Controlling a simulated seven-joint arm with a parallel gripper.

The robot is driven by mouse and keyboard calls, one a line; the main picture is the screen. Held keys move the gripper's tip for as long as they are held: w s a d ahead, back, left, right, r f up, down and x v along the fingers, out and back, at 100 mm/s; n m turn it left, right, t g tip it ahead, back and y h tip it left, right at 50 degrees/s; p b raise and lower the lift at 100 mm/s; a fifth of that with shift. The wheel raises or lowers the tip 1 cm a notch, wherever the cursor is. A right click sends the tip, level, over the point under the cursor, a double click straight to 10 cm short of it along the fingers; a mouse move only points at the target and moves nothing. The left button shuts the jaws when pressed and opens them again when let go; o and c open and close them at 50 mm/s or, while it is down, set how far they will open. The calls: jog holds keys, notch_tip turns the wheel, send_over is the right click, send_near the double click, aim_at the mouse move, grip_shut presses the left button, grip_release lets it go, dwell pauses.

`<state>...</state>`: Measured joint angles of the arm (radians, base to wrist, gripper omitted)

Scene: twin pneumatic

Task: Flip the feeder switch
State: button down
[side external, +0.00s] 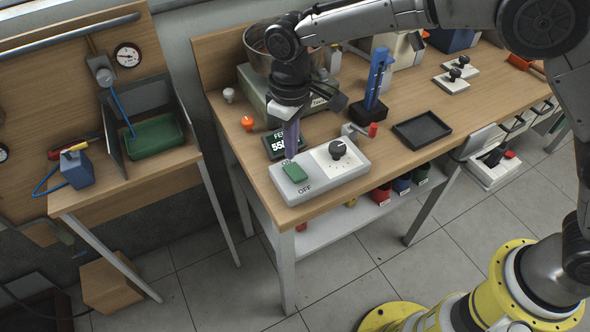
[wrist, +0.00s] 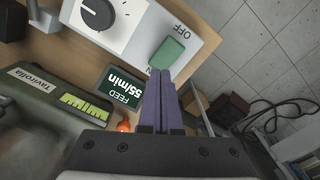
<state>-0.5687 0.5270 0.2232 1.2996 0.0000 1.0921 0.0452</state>
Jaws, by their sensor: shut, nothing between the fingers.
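The feeder switch, a green rocker (side external: 295,172), sits on a white control box (side external: 345,172) at the front left corner of the wooden bench. The box has an OFF label at the near end of the switch; a label at the far end is partly covered by my fingers. The rocker also shows in the wrist view (wrist: 167,51). My gripper (side external: 290,156) is shut and empty, its purple fingers pointing down at the far end of the rocker. Its tips show close to the rocker in the wrist view (wrist: 160,73); contact cannot be told. The rocker's tilt is unclear.
A black dial (side external: 337,148) is on the same box. A display (wrist: 122,91) beside it reads FEED 55/min. The feeder with a metal bowl (side external: 258,42) stands behind. A blue post (side external: 377,78) and a black tray (side external: 421,130) are to the right. An orange knob (side external: 247,122) is at left.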

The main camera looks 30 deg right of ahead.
aim_at(292, 166)
jog(key=shift+r, duration=1.9)
